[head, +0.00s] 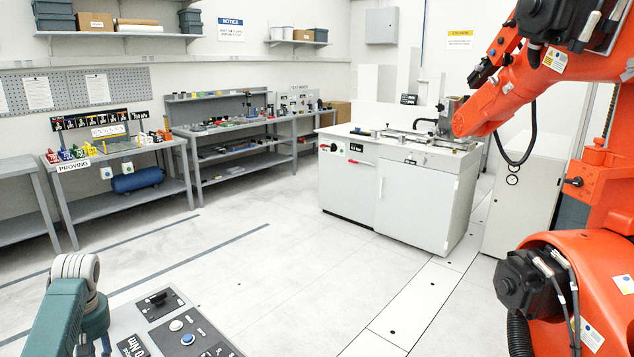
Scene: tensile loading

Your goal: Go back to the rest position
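Neither of my grippers shows in the head view. A teal and beige jointed part (75,290) rises at the bottom left; I cannot tell what it belongs to, and no gripper fingers show on it. A white tensile machine cabinet (415,200) stands at the centre right, with metal fixtures (420,138) along its top.
A large orange robot arm (540,90) fills the right side and reaches toward the cabinet top. A grey control panel (165,325) with knobs is close at the lower left. Workbenches (240,130) holding small items line the back wall. The middle floor (270,250) is clear.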

